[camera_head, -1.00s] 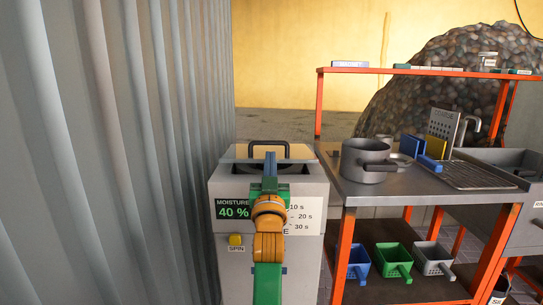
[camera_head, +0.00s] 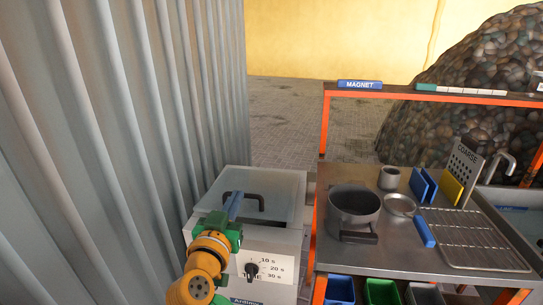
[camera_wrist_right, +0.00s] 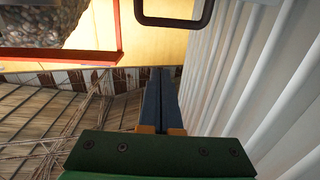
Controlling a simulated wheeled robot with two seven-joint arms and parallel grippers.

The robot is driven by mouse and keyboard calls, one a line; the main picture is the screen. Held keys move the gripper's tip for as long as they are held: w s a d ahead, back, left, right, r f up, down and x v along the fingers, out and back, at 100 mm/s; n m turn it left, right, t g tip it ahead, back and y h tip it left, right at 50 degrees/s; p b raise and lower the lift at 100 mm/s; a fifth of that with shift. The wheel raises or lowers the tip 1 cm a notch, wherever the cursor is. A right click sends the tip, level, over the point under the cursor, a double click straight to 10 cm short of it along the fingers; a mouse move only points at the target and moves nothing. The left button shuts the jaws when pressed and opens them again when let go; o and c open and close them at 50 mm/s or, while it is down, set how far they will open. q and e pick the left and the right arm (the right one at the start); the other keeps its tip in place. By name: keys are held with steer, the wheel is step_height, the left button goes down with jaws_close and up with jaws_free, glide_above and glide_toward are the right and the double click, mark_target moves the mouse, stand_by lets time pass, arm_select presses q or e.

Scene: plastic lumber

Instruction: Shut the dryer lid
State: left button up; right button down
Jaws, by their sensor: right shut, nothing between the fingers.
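The dryer (camera_head: 225,240) is a pale grey box at the lower middle of the head view, with a dial and time marks on its front. Its lid (camera_head: 280,188) is a greyish panel with a dark loop handle (camera_head: 262,203). The lid lies over the top opening and looks flat or nearly so; I cannot tell whether it is fully down. My right gripper (camera_head: 236,196) is over the lid, left of the handle, shut and empty. In the right wrist view its dark fingers (camera_wrist_right: 160,80) are together, with the handle (camera_wrist_right: 172,22) ahead. My left gripper is not in view.
A corrugated metal wall (camera_head: 120,130) stands close on the left. An orange-framed workbench (camera_head: 350,262) stands close on the right, bearing a pot (camera_head: 352,205), a cup (camera_head: 389,178) and a wire rack (camera_head: 475,240). Open paved floor (camera_head: 285,125) lies behind the dryer.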

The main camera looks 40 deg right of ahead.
steer(key=x, duration=0.2)
steer(key=p+x, duration=0.1)
steer(key=x, duration=0.2)
steer(key=p+x, duration=0.1)
steer(key=x, duration=0.2)
steer(key=shift+w+a+r, duration=0.2)
steer(key=shift+w, duration=0.3)
steer(key=f, duration=0.2)
steer(key=f+p, duration=0.1)
steer(key=shift+s+a+f, duration=0.1)
steer(key=shift+a+f, duration=0.1)
steer(key=shift+a, duration=0.1)
steer(key=shift+s+a+f, duration=0.15)
steer(key=shift+a+f, duration=0.05)
steer(key=shift+f, duration=0.1)
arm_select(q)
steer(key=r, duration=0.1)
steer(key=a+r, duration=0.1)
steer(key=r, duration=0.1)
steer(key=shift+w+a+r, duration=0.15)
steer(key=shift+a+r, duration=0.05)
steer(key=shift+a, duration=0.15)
arm_select(e)
steer(key=shift+d+f, duration=0.1)
